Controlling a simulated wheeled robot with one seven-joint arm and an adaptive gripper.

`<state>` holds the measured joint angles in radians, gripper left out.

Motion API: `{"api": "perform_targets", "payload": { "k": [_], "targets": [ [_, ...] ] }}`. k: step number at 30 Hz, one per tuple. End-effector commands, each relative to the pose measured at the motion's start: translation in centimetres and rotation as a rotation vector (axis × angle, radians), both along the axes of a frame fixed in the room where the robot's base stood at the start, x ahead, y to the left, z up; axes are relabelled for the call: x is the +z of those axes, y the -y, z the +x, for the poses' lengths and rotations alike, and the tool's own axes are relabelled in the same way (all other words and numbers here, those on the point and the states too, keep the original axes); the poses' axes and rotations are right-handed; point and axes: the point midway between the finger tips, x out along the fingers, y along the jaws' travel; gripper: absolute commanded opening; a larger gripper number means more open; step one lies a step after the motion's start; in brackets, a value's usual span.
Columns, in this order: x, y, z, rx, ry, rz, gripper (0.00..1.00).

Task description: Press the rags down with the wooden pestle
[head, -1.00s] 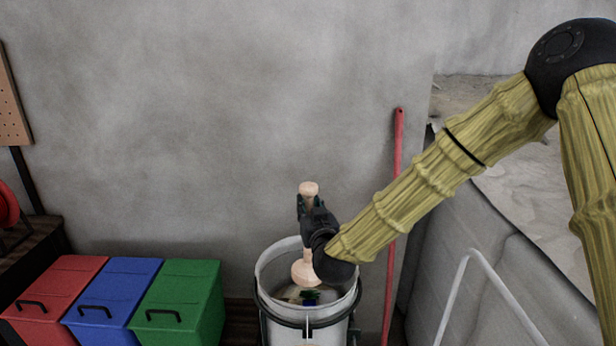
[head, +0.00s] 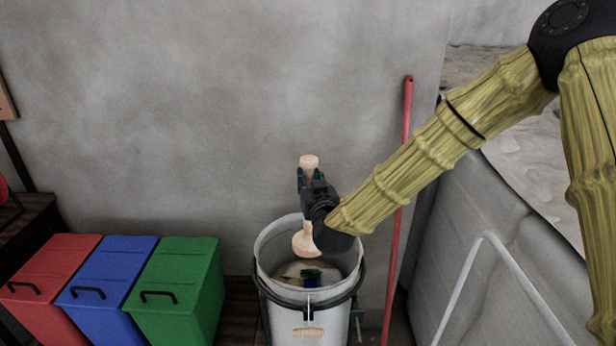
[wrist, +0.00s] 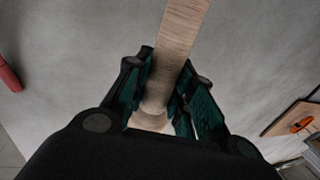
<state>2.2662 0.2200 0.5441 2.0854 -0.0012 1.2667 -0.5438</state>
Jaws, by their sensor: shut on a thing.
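The wooden pestle (head: 304,243) is upright in my gripper (head: 313,182), its rounded lower end over the mouth of the white bucket (head: 279,299). The rags (head: 300,271), pale with green and blue parts, lie inside the bucket below the pestle. The pestle's end appears apart from the rags. In the wrist view my gripper (wrist: 165,95) is shut around the pestle's shaft (wrist: 178,45). My arm hides part of the bucket's far right rim.
Red (head: 48,262), blue (head: 108,270) and green (head: 180,280) lidded bins stand left of the bucket. A red pole (head: 400,200) leans on the wall to the right. A pale metal tube frame (head: 460,285) and grey panel (head: 500,240) stand further right.

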Motion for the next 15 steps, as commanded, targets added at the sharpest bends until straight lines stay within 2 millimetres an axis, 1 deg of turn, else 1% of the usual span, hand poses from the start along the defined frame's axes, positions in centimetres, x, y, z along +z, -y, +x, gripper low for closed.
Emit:
{"api": "perform_targets", "payload": {
  "k": [3,15],
  "targets": [
    [-1.2,-0.1,0.0,0.0,0.002,0.001,0.0],
    [-4.4,-0.2,0.0,0.002,0.001,0.002,0.0]
  ]
}}
